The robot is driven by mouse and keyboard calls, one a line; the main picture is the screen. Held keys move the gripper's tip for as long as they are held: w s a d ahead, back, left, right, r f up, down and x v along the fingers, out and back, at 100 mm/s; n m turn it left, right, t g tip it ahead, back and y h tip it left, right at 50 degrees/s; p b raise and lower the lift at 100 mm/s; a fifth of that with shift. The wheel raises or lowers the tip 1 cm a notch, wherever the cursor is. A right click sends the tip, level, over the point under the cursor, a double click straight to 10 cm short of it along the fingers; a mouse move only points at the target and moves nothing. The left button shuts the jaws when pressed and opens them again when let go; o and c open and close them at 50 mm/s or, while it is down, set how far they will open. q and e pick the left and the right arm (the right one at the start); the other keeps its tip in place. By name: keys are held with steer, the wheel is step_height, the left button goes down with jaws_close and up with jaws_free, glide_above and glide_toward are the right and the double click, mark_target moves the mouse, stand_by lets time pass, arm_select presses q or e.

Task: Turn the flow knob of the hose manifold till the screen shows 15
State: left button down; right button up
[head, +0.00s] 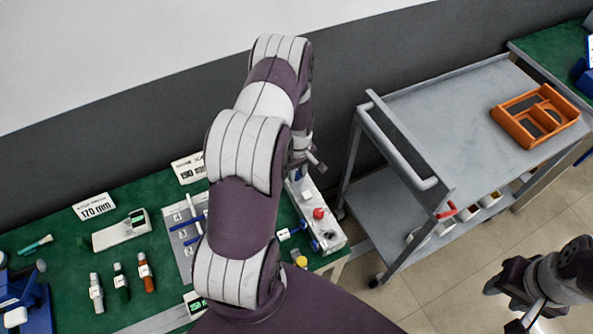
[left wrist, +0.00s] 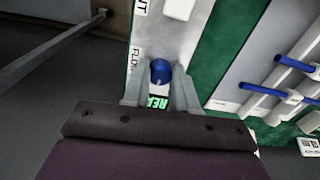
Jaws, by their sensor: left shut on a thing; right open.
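The hose manifold (head: 328,234) is a pale box at the right end of the green bench, with a red knob (head: 318,213) on top. Its top also fills the middle of the left wrist view (left wrist: 150,40), with lettering that looks like "FLOW" beside a blue flow knob (left wrist: 160,72). My left gripper (left wrist: 160,78) is shut on this knob, one finger on each side. A green-lit screen (left wrist: 157,102) lies just below the knob, partly hidden by the gripper; its number cannot be read. In the head view my left gripper (head: 308,163) is at the manifold's far end. My right gripper (head: 499,306) is open and empty above the floor.
A grey cart (head: 450,140) with an orange tray (head: 536,117) stands right of the bench. Blue-handled pieces lie on a grey board (head: 183,232) left of the manifold. Several small bottles and a white device (head: 121,230) are further left. A wall runs behind.

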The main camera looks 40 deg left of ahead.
mark_target(297, 174)
arm_select(q)
steer(key=m, duration=0.5)
steer(key=shift+b, duration=0.4)
steer(key=m, duration=0.5)
steer(key=shift+m, duration=0.3)
steer(key=c, duration=0.9)
jaws_free()
steer(key=shift+r, duration=0.15)
step_height(297, 174, up, 12)
steer(key=shift+d+r+b, duration=0.1)
steer(key=shift+r+b, duration=0.15)
steer(key=shift+b, duration=0.8)
